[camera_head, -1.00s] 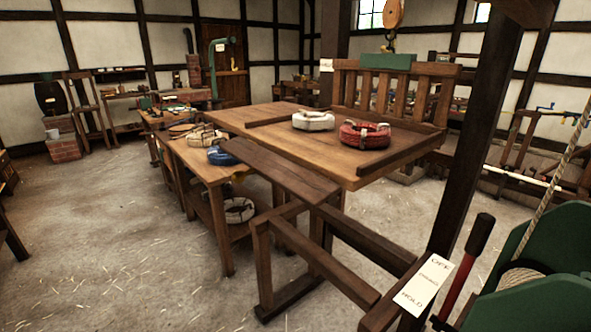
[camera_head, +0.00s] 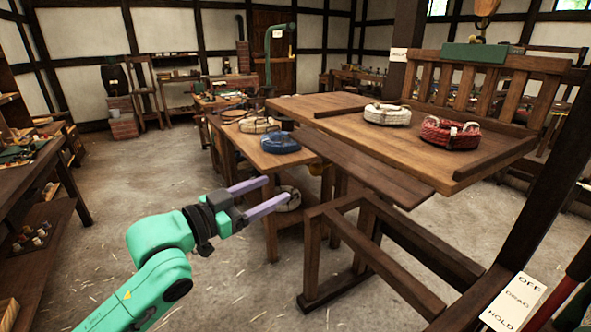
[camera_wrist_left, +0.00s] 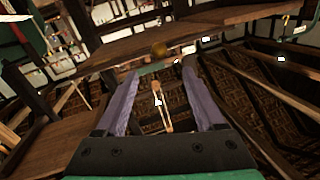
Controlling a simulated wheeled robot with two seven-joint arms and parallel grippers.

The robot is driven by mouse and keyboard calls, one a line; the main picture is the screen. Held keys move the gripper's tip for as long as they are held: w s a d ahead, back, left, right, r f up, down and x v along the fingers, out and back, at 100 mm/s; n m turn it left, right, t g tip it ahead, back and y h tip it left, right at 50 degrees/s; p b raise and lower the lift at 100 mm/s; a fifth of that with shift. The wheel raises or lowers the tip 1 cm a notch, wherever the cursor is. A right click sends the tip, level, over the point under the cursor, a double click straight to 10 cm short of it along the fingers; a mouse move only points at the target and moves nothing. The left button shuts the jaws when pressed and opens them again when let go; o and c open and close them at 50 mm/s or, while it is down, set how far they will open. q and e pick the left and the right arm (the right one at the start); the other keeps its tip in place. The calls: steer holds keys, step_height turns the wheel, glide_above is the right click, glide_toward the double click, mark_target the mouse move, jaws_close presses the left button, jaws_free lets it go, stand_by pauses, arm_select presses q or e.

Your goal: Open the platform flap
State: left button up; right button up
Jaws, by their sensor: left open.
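The platform (camera_head: 440,160) is a raised wooden deck with a slatted back rail. A dark plank that looks like its flap (camera_head: 365,168) runs along its near left edge and lies roughly flat, bridging toward the workbench. My left gripper (camera_head: 277,191) is open and empty, its two lilac fingers pointing right. In the picture it is left of and below the flap, apart from it. In the left wrist view the open fingers (camera_wrist_left: 158,72) have nothing between them, and a wooden board edge crosses above them. My right gripper is not seen.
A white coil (camera_head: 387,114) and a red coil (camera_head: 450,132) lie on the platform. A workbench (camera_head: 262,153) with a blue coil (camera_head: 281,143) stands beside it. A wooden frame (camera_head: 350,235) stands below the flap. A labelled post sign (camera_head: 514,302) is at lower right. Floor at left is open.

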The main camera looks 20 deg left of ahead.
mark_target(311, 173)
arm_select(q)
steer(key=p+x, duration=0.4)
steer(key=x, duration=1)
steer(key=shift+s+r, duration=0.1)
steer(key=shift+w+d, duration=0.15)
steer(key=shift+w, duration=0.05)
steer(key=shift+c, duration=1.2)
jaws_close()
